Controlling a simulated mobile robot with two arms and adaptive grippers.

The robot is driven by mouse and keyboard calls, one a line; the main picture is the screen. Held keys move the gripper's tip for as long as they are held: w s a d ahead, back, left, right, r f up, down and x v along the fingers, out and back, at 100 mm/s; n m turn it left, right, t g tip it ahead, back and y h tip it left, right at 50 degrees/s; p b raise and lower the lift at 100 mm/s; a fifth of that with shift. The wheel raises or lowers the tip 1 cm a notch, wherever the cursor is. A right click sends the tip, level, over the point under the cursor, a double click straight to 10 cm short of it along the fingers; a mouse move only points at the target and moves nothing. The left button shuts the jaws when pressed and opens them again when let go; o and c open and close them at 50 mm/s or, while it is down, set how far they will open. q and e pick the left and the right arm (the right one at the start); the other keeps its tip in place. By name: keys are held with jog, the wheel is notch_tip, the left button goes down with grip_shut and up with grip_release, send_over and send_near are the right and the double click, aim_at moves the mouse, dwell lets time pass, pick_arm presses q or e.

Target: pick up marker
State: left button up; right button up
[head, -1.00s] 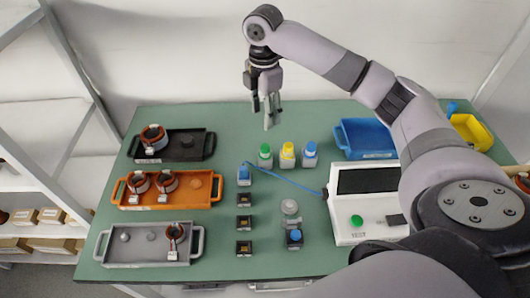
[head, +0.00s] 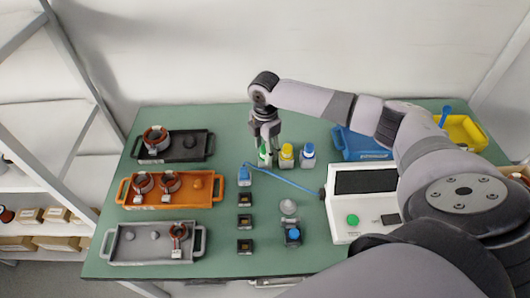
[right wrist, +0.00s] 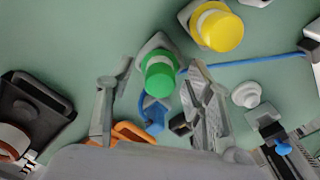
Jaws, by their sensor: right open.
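Three short capped markers stand in a row on the green table: green (head: 265,158), yellow (head: 287,156) and blue (head: 308,155). My right gripper (head: 265,143) is directly over the green one, fingers pointing down and partly hiding it. In the right wrist view the open fingers (right wrist: 152,80) lie on both sides of the green cap (right wrist: 159,75), with gaps visible. The yellow cap (right wrist: 219,31) is outside the fingers, close by. My left gripper is out of view.
A black tray (head: 187,158), an orange tray (head: 143,204) and a grey tray (head: 140,254) stand at the left. A blue bin (head: 360,153) and yellow bin (head: 466,139) are right. A white tester (head: 352,235) with a blue cable (head: 290,182) stands in front.

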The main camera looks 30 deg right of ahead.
jog(key=shift+c, duration=0.5)
grip_shut()
